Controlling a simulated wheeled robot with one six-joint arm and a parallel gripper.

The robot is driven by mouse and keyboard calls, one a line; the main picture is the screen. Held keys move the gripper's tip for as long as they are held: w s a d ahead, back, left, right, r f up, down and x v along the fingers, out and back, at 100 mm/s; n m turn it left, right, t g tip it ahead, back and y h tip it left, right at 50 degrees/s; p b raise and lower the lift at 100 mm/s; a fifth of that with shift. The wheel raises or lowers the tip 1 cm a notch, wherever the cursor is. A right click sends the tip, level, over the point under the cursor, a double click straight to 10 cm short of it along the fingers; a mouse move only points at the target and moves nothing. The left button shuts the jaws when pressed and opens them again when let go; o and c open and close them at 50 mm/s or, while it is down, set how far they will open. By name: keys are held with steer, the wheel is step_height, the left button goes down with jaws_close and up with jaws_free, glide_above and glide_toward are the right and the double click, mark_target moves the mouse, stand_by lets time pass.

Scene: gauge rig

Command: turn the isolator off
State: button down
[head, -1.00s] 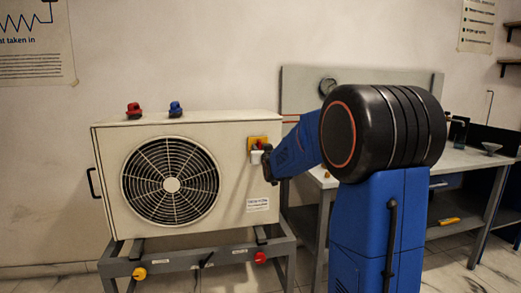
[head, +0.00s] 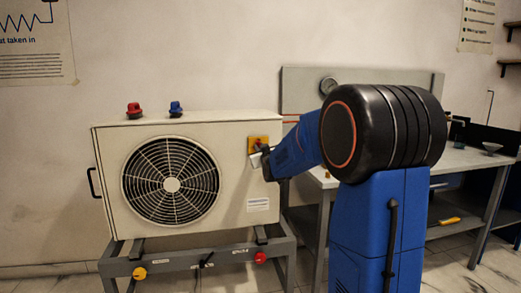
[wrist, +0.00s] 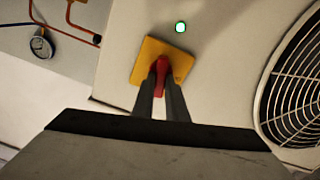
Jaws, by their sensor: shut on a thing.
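The isolator is a yellow square plate (head: 258,140) with a red handle on the front of the beige fan unit (head: 232,132), at its upper right in the head view. In the wrist view the yellow plate (wrist: 150,50) and the red handle (wrist: 161,68) are plain to see. My gripper (wrist: 161,88) is shut on the red handle, one dark finger on each side of it. In the head view my gripper (head: 262,153) partly hides the handle. The plate looks tilted in the wrist view.
A lit green lamp (wrist: 180,27) shows near the plate. The round fan grille (head: 171,181) lies left of the isolator. Red (head: 134,110) and blue (head: 175,109) caps stand on top of the unit. A workbench (head: 460,165) and a gauge (head: 328,86) are behind my arm.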

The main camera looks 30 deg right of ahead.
steer(key=shift+w+a+f+n, duration=0.1)
steer(key=shift+f+n, duration=0.05)
steer(key=shift+n, duration=2.3)
steer(key=shift+s+a+f+n, duration=0.1)
steer(key=shift+f+n, duration=0.1)
steer(key=shift+n, duration=2.2)
steer(key=shift+w+a+f+n, duration=0.1)
steer(key=shift+f+n, duration=0.05)
steer(key=shift+n, duration=2.3)
steer(key=c, duration=1.8)
jaws_free()
steer(key=shift+o, duration=0.2)
